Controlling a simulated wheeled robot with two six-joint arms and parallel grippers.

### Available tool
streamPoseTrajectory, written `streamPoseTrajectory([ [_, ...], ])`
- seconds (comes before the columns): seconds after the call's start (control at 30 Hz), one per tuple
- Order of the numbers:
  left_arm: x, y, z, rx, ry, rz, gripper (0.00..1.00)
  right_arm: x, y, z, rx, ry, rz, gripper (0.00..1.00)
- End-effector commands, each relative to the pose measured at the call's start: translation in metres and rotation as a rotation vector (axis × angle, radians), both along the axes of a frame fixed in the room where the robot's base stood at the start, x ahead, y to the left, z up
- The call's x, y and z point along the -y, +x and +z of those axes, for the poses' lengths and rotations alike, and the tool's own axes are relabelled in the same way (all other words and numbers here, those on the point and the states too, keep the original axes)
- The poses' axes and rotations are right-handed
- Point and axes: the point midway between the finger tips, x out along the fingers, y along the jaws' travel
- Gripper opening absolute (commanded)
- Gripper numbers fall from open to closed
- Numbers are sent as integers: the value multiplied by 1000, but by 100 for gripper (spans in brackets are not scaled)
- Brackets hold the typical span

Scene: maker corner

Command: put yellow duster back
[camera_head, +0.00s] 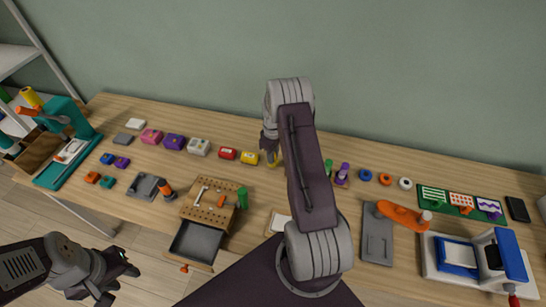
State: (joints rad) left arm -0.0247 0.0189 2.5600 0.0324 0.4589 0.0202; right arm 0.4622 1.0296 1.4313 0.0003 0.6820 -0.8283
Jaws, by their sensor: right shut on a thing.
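My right gripper (268,146) reaches over the back middle of the table, mostly seen from behind its own arm. It is shut on a small yellow thing (271,160), probably the yellow duster, of which only a little shows below the fingers. The arm hides much of the area around it. My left gripper (119,284) hangs at the lower left, in front of the table and away from its objects. Its fingers are apart with nothing between them.
A yellow box (250,158) and a red box (227,154) stand just left of my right gripper. A pegboard box (211,205) with an open grey drawer (196,241) stands at the front. Purple and green bottles (342,174) stand right of my arm.

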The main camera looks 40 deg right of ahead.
Motion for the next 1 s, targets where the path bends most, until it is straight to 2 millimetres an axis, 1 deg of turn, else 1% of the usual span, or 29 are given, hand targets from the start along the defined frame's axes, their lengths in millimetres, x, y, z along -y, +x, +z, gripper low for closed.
streamPoseTrajectory([
  [0.03,0,0,1,0,0,0,36,0,0,-7,-1,1,0,0],
  [0.1,0,0,1,0,0,0,36,0,0,-11,1,-1,0,0],
  [0.33,0,0,1,0,0,0,36,0,0,-12,1,-1,0,0],
  [0.47,0,0,-3,0,0,0,36,0,0,-17,1,-1,0,0],
  [0.5,0,0,-2,0,0,0,36,0,0,-15,1,-1,0,32],
  [0.53,0,0,-2,0,0,0,36,0,0,-15,1,-1,0,40],
  [0.57,0,0,-2,0,0,0,36,0,0,-15,1,-1,0,43],
  [0.83,0,0,-1,0,0,0,36,0,0,-14,1,-1,0,43],
  [0.9,0,0,3,0,0,0,36,0,0,-9,1,-1,0,43],
  [0.97,0,0,0,0,0,0,36,1,1,-3,4,-2,0,43],
  [1.0,0,0,-1,0,0,0,36,1,1,5,5,-2,0,43],
])
